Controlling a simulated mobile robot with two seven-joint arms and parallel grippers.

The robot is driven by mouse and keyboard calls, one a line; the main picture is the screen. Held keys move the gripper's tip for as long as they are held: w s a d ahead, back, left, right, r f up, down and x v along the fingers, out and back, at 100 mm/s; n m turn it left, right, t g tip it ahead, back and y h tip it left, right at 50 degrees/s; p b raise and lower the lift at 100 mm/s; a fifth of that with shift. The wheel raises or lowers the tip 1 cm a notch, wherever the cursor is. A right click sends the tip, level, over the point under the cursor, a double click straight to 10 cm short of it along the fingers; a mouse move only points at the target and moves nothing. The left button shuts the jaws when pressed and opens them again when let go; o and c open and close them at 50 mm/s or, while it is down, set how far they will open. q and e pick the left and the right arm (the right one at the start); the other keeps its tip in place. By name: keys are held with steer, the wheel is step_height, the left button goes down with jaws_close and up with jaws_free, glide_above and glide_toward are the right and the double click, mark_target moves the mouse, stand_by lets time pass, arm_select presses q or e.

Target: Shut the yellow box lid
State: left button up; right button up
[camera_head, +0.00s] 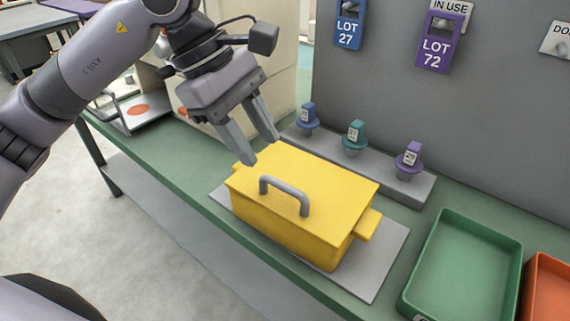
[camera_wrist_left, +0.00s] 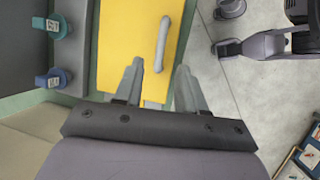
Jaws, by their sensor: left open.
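The yellow box (camera_head: 290,229) sits on a grey mat on the green bench. Its yellow lid (camera_head: 335,194) lies flat over the top, with a grey bar handle (camera_head: 286,190) on it. I see no clear gap under the lid. My left gripper (camera_head: 262,152) is open and empty, above the far left end of the lid. In the left wrist view the open fingers (camera_wrist_left: 160,70) point toward the lid (camera_wrist_left: 118,40) and its handle (camera_wrist_left: 162,45). I cannot tell whether a fingertip touches the lid. My right gripper is not in view.
Blue, teal and purple tagged knobs (camera_head: 354,138) stand on a grey rail (camera_head: 416,186) behind the box. A green tray (camera_head: 440,262) and an orange tray (camera_head: 548,290) are at the right. Lot tags (camera_head: 435,50) hang on the grey panel.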

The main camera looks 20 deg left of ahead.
mark_target(281, 183)
arm_select(q)
steer(key=x, duration=0.6)
steer(key=shift+d+f, duration=0.2)
steer(key=shift+f, duration=0.15)
steer(key=c, duration=0.6)
